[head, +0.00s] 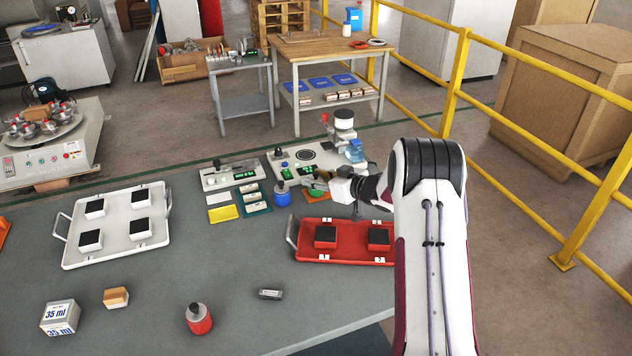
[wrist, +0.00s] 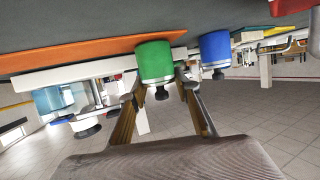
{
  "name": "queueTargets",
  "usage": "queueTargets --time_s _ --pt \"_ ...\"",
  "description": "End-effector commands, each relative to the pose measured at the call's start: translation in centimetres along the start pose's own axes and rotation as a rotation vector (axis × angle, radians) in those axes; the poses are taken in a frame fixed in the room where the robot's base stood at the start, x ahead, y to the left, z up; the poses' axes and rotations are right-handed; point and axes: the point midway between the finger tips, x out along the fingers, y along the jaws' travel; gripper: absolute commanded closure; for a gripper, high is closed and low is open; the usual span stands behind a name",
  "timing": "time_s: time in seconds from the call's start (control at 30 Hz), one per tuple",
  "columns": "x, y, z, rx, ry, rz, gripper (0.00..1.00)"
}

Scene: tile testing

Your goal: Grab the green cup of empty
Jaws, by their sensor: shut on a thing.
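The green cup (wrist: 155,60), with a grey top and a dark knob, is between the two fingers of my gripper (wrist: 157,82) in the wrist view, which is upside down. My gripper is shut on it. The cup is at the orange mat (wrist: 100,50); I cannot tell whether it touches the mat. In the head view my gripper (head: 318,181) is beyond the red tray, and only a little green of the cup (head: 313,184) shows behind it.
A similar blue cup (head: 282,194) stands close on the left. The red tray (head: 318,225) with dark-topped blocks lies nearer.

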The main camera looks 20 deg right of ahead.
Motion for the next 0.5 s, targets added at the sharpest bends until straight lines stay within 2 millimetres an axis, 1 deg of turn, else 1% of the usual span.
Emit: queueTargets --time_s 0.27,0.5 --pt "-0.8 0.0 -2.2 -0.003 0.003 0.001 0.94" --pt "-1.9 0.0 -5.5 -0.004 0.004 0.001 0.94"
